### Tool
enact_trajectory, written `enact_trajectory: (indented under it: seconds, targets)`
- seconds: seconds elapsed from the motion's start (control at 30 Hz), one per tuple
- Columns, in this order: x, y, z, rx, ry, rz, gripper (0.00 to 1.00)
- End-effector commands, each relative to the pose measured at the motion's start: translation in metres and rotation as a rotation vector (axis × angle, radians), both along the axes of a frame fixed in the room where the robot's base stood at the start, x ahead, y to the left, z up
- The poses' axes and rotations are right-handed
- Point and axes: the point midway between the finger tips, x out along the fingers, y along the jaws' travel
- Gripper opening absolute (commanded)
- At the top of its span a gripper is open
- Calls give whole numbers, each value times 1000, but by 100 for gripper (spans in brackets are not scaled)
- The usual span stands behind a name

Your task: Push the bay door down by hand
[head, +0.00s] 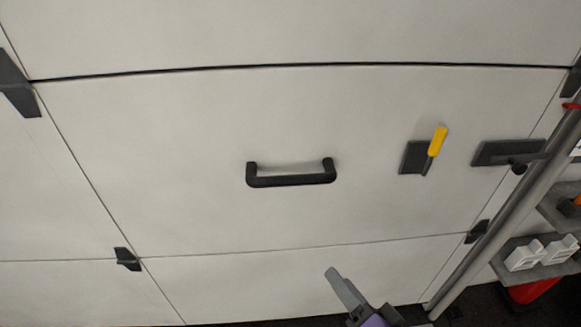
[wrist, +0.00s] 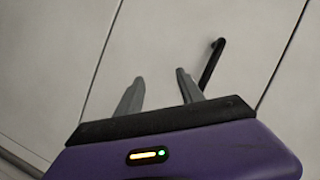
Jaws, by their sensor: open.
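The bay door (head: 200,130) is a large pale panelled surface that fills most of the head view. A black bar handle (head: 291,180) is fixed at the middle of one panel. The handle also shows in the wrist view (wrist: 211,62), beyond the right fingertip. My gripper (head: 345,287) is low in the head view, below and right of the handle and apart from it. In the wrist view my gripper (wrist: 160,86) has its two grey fingers spread, with nothing between them. Whether the fingers touch the door cannot be told.
A yellow-handled tool (head: 437,141) sits at a dark plate on the door. A black latch (head: 507,153) is at the right, by a grey pole (head: 515,205). Shelves with white items (head: 540,253) and a red object (head: 532,290) stand at far right.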

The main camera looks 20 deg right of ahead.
Motion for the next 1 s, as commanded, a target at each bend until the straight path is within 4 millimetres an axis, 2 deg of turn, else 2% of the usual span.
enact_trajectory:
  seconds: [0.03,0.2,0.3,0.4,0.6,1.0]
  targets:
    - [24,1,24,81,-15,-11,45]
    - [86,4,69,361,-20,-44,45]
    - [111,6,92,489,-17,-55,45]
    - [128,9,108,577,-13,-60,45]
    - [145,11,118,648,-7,-64,45]
    - [200,16,108,648,-8,-66,45]
